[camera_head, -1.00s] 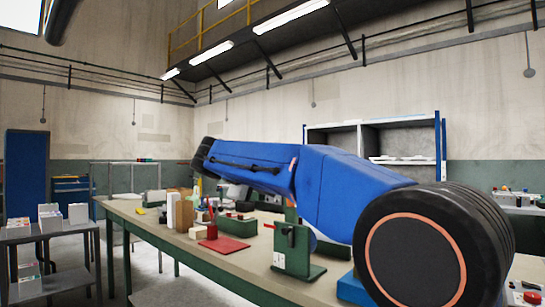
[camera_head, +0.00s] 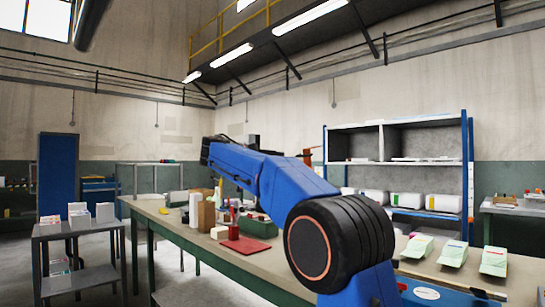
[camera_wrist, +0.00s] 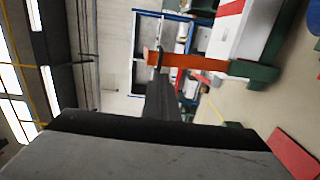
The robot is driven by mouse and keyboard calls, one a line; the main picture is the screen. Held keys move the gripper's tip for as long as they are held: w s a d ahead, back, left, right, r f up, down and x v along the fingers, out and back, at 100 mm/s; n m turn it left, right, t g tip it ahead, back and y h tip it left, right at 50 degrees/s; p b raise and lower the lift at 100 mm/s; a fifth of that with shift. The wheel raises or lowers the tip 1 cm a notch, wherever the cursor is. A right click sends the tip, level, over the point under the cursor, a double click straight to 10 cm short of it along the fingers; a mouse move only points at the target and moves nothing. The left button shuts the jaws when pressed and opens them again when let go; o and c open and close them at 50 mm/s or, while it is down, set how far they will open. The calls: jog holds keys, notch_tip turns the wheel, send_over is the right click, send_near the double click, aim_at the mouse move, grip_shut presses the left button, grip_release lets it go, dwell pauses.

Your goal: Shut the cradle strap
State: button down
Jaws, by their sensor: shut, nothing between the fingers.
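The orange strap (camera_wrist: 185,61) shows in the wrist view, which is turned on its side. It stands up from a green cradle part (camera_wrist: 255,72). A white block with a red band (camera_wrist: 235,30) is beside it. My gripper (camera_wrist: 160,72) is shut and empty, its dark fingertips at the strap's free end. I cannot tell whether they touch it. In the head view a small orange piece (camera_head: 307,157), likely the strap, shows above my blue arm. The arm hides the cradle there.
The long workbench (camera_head: 290,262) carries a red mat (camera_head: 245,246), bottles and boxes at left, and several pale green packs (camera_head: 453,253) at right. A shelf unit (camera_head: 355,146) with white bins stands behind. A grey cart (camera_head: 75,231) is at the left.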

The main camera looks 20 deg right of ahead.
aim_at(300, 156)
jog(key=x, duration=0.9)
jog(key=shift+w+d, duration=0.1)
jog(key=shift+d, duration=0.15)
